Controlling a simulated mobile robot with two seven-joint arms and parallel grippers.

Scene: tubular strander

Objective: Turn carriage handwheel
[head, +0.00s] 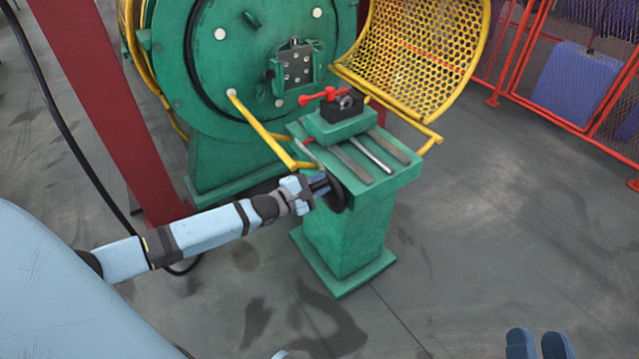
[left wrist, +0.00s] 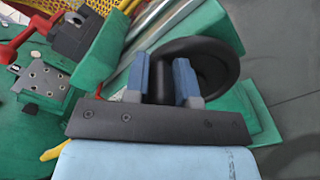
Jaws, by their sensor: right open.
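The carriage handwheel (head: 335,196) is a black wheel on the near left side of the green carriage stand (head: 361,222). In the head view the gripper hides part of the wheel. My right gripper (head: 538,345) is open and empty at the bottom right, well away from the wheel, with only its fingertips showing.
A tool block with a red lever (head: 318,96) and metal rails sit on the stand's top. A yellow bar (head: 262,132) runs close above my left gripper. A yellow mesh guard (head: 415,50) and large green machine drum stand behind. Floor to the right is free.

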